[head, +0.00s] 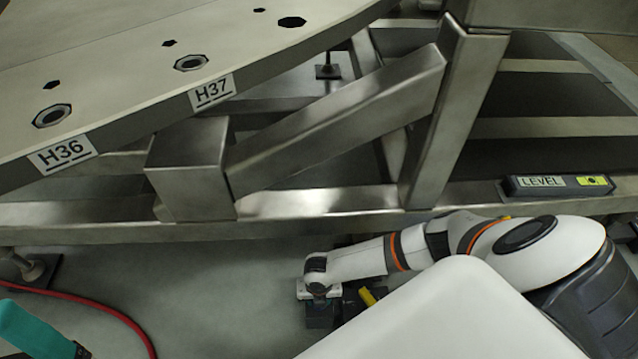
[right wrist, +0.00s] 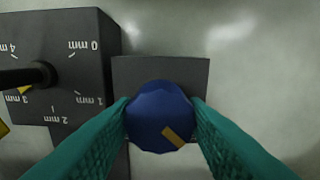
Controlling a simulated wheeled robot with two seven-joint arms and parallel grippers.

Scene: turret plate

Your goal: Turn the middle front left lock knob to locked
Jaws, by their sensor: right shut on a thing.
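The blue lock knob (right wrist: 160,118) has a yellow mark on its top pointing toward the lower right in the right wrist view. It sits on a dark grey block (right wrist: 185,75), which also shows in the head view (head: 320,318). My right gripper (right wrist: 160,112) is shut on the knob, with one teal finger on each side. In the head view my right gripper (head: 318,290) is over the block and hides the knob. A teal finger of my left gripper (head: 35,328) shows at the lower left, too cropped to tell its opening.
A dark dial block (right wrist: 75,90) with a mm scale and a black shaft stands beside the knob's block. A steel frame (head: 330,130) carries a round plate (head: 130,100) labelled H36 and H37. A level (head: 557,186) lies on the frame. A red hose (head: 95,306) crosses the floor.

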